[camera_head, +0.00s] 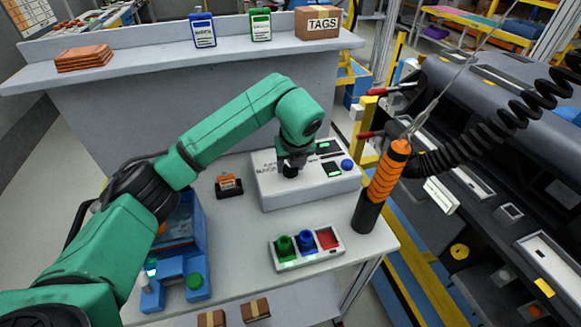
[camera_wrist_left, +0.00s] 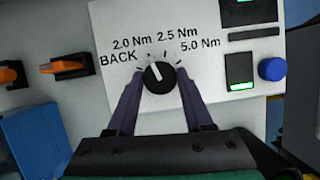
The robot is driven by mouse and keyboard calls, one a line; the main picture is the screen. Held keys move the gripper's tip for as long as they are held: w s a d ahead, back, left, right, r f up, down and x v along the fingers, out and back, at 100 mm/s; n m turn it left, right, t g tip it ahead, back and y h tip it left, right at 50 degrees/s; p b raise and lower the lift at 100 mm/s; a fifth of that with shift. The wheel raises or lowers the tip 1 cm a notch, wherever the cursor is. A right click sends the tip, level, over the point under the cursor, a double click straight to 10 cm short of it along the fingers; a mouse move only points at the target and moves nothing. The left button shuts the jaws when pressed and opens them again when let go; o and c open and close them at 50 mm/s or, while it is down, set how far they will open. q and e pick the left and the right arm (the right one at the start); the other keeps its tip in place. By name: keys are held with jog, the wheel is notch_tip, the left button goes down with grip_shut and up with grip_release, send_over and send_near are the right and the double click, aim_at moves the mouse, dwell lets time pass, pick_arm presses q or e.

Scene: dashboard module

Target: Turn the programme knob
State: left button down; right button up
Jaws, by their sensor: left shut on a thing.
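The programme knob (camera_wrist_left: 160,77) is black and round with a white pointer line, on the white face of a control box (camera_head: 310,186). In the left wrist view, labels BACK, 2.0 Nm, 2.5 Nm and 5.0 Nm fan around it. The pointer leans up and slightly left, toward the 2.0 Nm side. My left gripper (camera_wrist_left: 160,80) has one finger on each side of the knob and is shut on it. In the head view, my left gripper (camera_head: 291,166) comes down on the box's left part and hides most of the knob. My right gripper is not in view.
A blue button (camera_head: 347,164) and green-lit display (camera_head: 332,169) sit right of the knob. An orange-and-black tool (camera_head: 383,187) hangs on a coiled cable to the right. A tray (camera_head: 307,258) with coloured cups stands in front; an orange item (camera_head: 228,184) stands left.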

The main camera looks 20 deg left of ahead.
pick_arm(q)
jog(key=shift+w+r, duration=0.1)
jog(key=shift+r, duration=0.1)
dwell(0.3)
jog(key=shift+c, duration=1.5)
grip_release()
jog(key=shift+f, duration=0.1)
jog(key=v, duration=1.4)
jog(key=shift+s+d+b, duration=0.15)
jog(key=shift+s+b, duration=0.1)
jog(key=shift+b, duration=0.1)
jog(key=shift+r, duration=0.25)
